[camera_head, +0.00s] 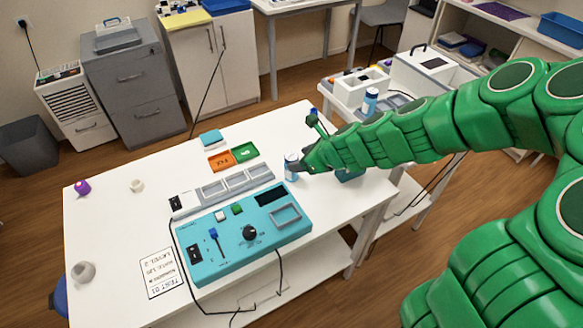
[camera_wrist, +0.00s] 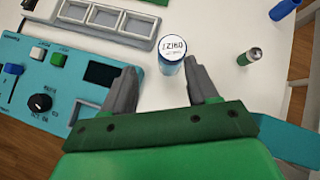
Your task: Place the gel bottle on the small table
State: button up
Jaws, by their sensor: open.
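A small cylindrical bottle (camera_head: 291,168) with a blue and white body stands upright on the white table (camera_head: 110,225), near its right side. I cannot tell for sure that it is the gel bottle. In the wrist view the bottle (camera_wrist: 172,50) shows a round white top with dark lettering. My gripper (camera_head: 303,163) is right beside it; in the wrist view my gripper (camera_wrist: 160,72) is open, with the bottle just ahead of the gap between its fingers. Another blue and white bottle (camera_head: 370,101) stands on a smaller white table (camera_head: 331,98) at the back right.
A turquoise control panel (camera_head: 215,262) and a grey three-compartment tray (camera_head: 222,187) lie left of the bottle. In the wrist view, a small dark-green and silver cylinder (camera_wrist: 249,57) stands to the right.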

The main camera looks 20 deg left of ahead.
jog(key=shift+w+a+f+m+t, duration=0.1)
jog(key=shift+w+a+f+m, duration=0.5)
jog(key=shift+f, duration=0.95)
jog(key=shift+w+a+f+m+t, duration=0.1)
jog(key=shift+w+a+f+m, duration=0.25)
jog(key=shift+w+a+f, duration=0.85)
jog(key=shift+w+a+f+m+t, duration=0.1)
jog(key=shift+w+a+f+m, duration=0.3)
jog(key=shift+f, duration=1.5)
jog(key=shift+s, duration=0.1)
jog(key=c, duration=0.9)
jog(key=shift+r, duration=0.1)
